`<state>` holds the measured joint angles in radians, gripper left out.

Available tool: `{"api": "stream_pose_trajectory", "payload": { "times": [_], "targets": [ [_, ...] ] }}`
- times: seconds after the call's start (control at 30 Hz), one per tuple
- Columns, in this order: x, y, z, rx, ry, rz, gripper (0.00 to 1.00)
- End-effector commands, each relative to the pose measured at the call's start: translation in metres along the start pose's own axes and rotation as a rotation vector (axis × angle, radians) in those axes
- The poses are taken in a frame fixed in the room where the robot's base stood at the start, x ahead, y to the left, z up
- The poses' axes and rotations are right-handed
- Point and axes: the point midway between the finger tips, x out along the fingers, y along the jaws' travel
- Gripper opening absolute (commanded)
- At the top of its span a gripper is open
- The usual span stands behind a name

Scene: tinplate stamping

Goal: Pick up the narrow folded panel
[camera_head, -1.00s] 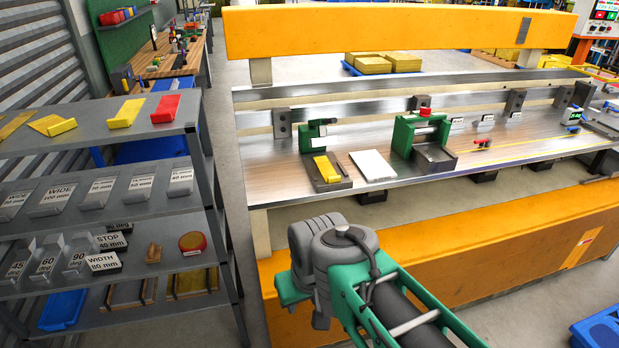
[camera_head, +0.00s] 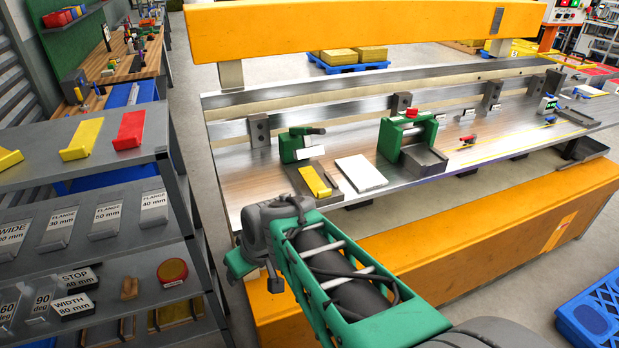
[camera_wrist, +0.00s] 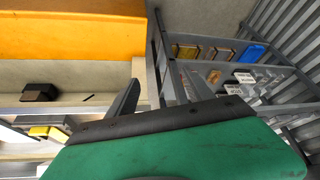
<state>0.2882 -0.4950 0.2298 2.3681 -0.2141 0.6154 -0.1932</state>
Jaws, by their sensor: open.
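Several folded panels show in the head view, and I cannot tell for certain which is the narrow one. A slim yellow folded piece (camera_head: 315,181) lies in a grey fixture with a green clamp on the bench. On the rack's top shelf are a wider yellow folded panel (camera_head: 82,139) and a red folded panel (camera_head: 129,130); another yellow one (camera_head: 8,158) is cut off at the left edge. My gripper (camera_wrist: 163,90) is open and empty in the wrist view, apart from every panel. In the head view my arm hides its fingers, in front of the bench.
The grey rack (camera_head: 75,213) holds labelled gauges on lower shelves. An orange beam (camera_head: 365,32) spans above the bench, with an orange front panel (camera_head: 430,255) below. A white sheet (camera_head: 361,172) lies beside the fixture. A blue pallet (camera_head: 592,315) stands at lower right.

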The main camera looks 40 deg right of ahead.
Motion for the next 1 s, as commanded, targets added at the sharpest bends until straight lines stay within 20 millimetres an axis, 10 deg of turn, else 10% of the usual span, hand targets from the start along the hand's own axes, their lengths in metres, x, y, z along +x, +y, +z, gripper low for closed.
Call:
{"api": "stream_pose_trajectory", "payload": {
  "times": [0.17,0.4,1.0],
  "targets": [
    [0.016,0.128,-0.045,0.074,0.316,0.023,0.65],
    [-0.016,0.270,-0.029,0.215,0.678,0.235,0.65],
    [0.028,0.315,-0.068,0.232,0.730,0.282,0.65]
  ]
}}
